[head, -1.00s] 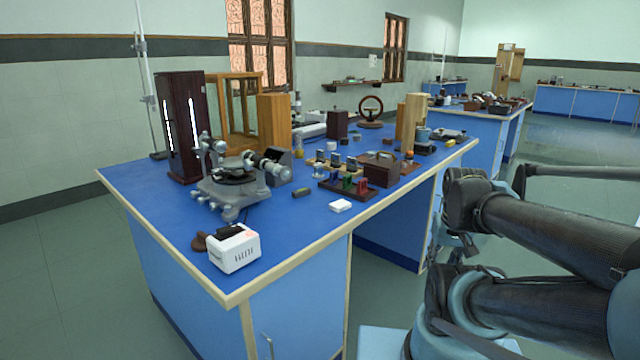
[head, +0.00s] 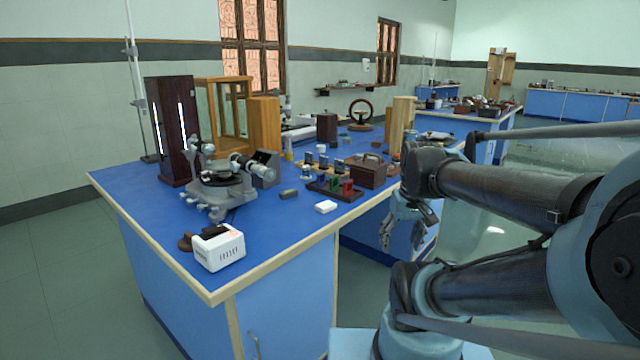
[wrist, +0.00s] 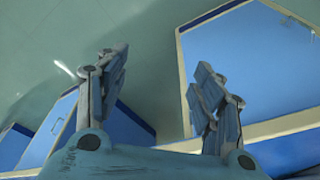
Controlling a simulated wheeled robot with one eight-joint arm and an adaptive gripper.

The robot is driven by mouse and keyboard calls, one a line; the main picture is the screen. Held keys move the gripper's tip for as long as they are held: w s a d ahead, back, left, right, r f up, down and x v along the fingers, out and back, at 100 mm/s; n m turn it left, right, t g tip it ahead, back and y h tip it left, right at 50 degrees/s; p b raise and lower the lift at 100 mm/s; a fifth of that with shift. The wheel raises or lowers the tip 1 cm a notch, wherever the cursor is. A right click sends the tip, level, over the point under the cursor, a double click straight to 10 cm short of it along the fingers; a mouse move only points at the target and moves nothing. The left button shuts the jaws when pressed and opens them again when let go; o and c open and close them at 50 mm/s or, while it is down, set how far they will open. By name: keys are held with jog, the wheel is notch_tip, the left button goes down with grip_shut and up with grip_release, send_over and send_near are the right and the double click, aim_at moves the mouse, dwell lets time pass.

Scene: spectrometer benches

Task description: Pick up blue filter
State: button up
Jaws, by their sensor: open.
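A dark low rack (head: 334,190) stands near the front right edge of the blue bench. It holds small upright coloured pieces, among them a green one (head: 333,184) and a red one (head: 347,184). A blue filter cannot be made out at this size. My gripper (head: 401,241) hangs off the bench's right side, below and to the right of the rack. It is open and empty. The wrist view shows its two fingers (wrist: 160,65) spread apart, with floor and blue cabinet panels beyond and no filter.
A brown box (head: 368,173) stands right behind the rack. A spectrometer (head: 218,182) stands to the left. The bench's pale edge (head: 285,262) lies between clear floor and bench top.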

jog(key=w+a+r+n+y, duration=0.1)
jog(key=w+a+r+n, duration=0.15)
jog(key=w+r, duration=0.5)
jog(key=w+a+r+n+y, duration=0.1)
jog(key=w+a+r+n, duration=0.1)
jog(key=w+a+r, duration=0.35)
jog(key=n+y, duration=0.1)
jog(key=n, duration=0.5)
send_near(323, 174)
jog(key=shift+m, duration=0.25)
jog(key=x, duration=0.4)
jog(key=shift+a+f, duration=0.15)
jog(key=shift+x, duration=3.05)
jog(key=shift+c, duration=0.3)
jog(key=shift+s, duration=0.1)
jog(key=c, duration=1)
